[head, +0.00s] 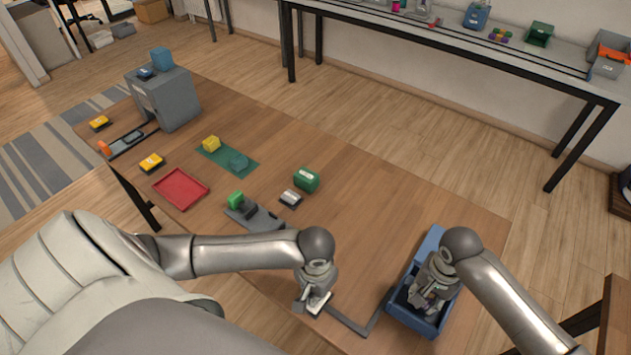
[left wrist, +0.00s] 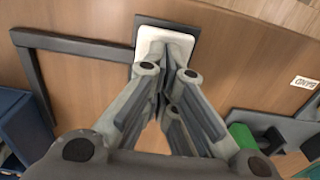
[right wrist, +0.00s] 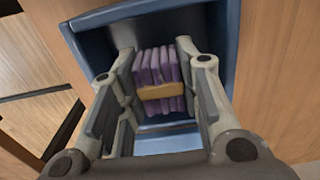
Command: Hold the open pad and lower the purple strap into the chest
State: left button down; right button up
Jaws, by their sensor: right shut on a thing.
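The purple strap (right wrist: 158,66) is a folded bundle with a tan band (right wrist: 162,92) around its middle. My right gripper (right wrist: 157,80) is shut on it, with a finger on each side. The bundle is over or inside the open blue chest (right wrist: 226,30); I cannot tell whether it touches the floor. In the head view the chest (head: 411,318) is at lower right, and my right gripper (head: 424,297) is at its opening. The white pad on a dark base (left wrist: 167,36) lies on the table. My left gripper (left wrist: 167,76) looks shut, its tips at the pad's near edge.
A dark strip frame (left wrist: 80,42) lies on the table between pad and chest. A green box (head: 306,179), a grey holder with a green block (head: 235,200), and a red tray (head: 181,190) stand farther left. The table's middle right is clear.

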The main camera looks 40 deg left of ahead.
pick_arm(q)
jog(key=shift+s, duration=0.1)
pick_arm(e)
jog(key=o, duration=1.1)
notch_tip(320, 180, up, 10)
jog(key=shift+r, duration=0.1)
pick_arm(q)
notch_tip(320, 180, up, 7)
jog(key=p, duration=0.9)
jog(key=shift+r, duration=0.15)
pick_arm(e)
notch_tip(320, 180, up, 9)
